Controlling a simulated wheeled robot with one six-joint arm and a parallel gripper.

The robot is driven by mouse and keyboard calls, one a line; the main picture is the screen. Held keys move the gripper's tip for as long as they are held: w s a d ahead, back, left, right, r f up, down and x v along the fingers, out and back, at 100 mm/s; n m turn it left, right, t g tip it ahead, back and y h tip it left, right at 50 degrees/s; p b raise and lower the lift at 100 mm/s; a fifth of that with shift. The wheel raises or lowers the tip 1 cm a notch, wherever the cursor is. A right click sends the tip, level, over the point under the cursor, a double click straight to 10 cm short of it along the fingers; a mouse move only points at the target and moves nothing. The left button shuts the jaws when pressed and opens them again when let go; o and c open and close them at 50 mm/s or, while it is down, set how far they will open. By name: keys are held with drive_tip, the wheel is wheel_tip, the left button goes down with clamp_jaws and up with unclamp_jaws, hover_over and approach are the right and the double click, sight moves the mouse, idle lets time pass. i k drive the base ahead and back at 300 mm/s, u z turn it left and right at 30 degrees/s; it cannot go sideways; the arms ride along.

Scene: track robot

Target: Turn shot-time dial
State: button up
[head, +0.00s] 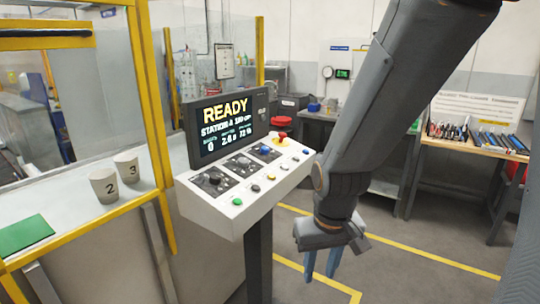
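The white control console (228,215) stands left of centre on a dark post. Its sloped top carries several dark plates with knobs: a near-left plate (213,181), a middle plate (243,164) and a far-right plate (267,151). Their labels are too small to read, so I cannot tell which is the shot-time dial. The screen (228,122) behind them reads "READY" with small numbers below. My gripper (320,278) hangs to the right of the console, below its top and apart from it.
A red mushroom button (283,137) and several coloured buttons sit on the console. Cups marked 2 (103,187) and 3 (127,168) and a green mat (24,233) lie on the left counter, by a yellow frame (150,95). Floor right of the console is open.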

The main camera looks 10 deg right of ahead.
sight(242, 162)
drive_tip(key=z, duration=1.3)
drive_tip(key=i, duration=0.95)
drive_tip(key=u, duration=1.5)
